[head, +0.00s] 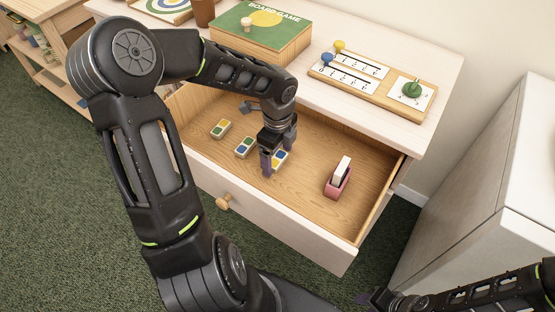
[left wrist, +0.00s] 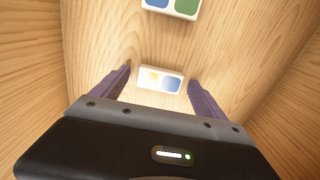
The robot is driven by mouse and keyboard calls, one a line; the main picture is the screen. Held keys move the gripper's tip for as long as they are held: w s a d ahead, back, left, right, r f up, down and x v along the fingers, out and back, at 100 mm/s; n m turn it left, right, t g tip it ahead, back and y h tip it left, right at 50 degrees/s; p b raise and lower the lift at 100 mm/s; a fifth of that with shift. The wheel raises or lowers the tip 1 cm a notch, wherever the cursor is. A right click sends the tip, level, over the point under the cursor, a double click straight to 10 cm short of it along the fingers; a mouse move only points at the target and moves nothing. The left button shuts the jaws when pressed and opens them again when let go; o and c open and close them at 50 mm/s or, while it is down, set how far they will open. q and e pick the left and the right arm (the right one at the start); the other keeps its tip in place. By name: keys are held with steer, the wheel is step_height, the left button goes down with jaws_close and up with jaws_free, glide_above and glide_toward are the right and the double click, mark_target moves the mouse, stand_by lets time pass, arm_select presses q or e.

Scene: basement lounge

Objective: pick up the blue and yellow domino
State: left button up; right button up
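The blue and yellow domino (head: 280,160) lies flat on the floor of the open drawer, partly hidden by my left gripper (head: 276,155). The fingers are open and hold nothing. My right gripper (head: 379,300) is at the bottom right of the head view, low and away from the drawer; its fingers are not clear.
A blue and green domino (head: 245,147) lies close by, and a green and yellow domino (head: 221,128) is farther left. A pink holder with a white block (head: 339,178) stands at the drawer's right. The drawer front (head: 275,222) and tabletop (head: 360,110) border the space.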

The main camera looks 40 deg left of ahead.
mark_target(278, 159)
arm_select(q)
steer(key=c, duration=1.3)
steer(key=shift+r, duration=0.1)
step_height(278, 159, up, 10)
steer(key=shift+f+p, duration=0.1)
steer(key=shift+p, duration=1.05)
